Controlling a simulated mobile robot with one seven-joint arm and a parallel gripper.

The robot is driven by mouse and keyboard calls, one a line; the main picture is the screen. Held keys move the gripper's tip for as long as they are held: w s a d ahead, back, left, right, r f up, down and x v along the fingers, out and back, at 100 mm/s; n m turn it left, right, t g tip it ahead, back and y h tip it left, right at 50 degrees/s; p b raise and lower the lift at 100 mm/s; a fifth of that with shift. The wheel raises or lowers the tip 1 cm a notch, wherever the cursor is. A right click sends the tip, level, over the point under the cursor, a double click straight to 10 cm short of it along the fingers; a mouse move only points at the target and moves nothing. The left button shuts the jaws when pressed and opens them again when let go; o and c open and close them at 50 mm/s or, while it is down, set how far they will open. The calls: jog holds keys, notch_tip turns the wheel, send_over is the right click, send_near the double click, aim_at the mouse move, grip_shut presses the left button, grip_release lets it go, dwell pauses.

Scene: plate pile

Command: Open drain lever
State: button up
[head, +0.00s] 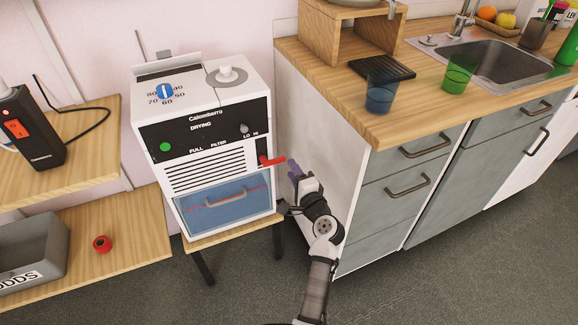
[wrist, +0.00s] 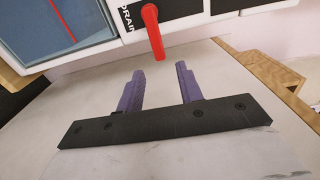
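The drain lever (head: 272,160) is a red handle at the lower right of the white Calomberro drying machine (head: 205,135), and it sticks out to the right in the head view. In the wrist view the red lever (wrist: 152,32) hangs from a black panel with a partly visible "DRAIN" label. My gripper (head: 291,167) is just right of the lever in the head view. In the wrist view its two purple fingers (wrist: 159,70) stand apart with nothing between them. The lever's tip lies just beyond the fingertips, in line with the gap, and looks apart from them.
The machine stands on a small wooden-topped stand (head: 236,233) with dark legs. A counter cabinet's white side (head: 320,160) is close to the right of my arm. Wooden shelves (head: 100,262) are at left.

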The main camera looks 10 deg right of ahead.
jog(key=b+v, duration=0.1)
jog(key=v, duration=0.9)
jog(key=shift+w, duration=0.1)
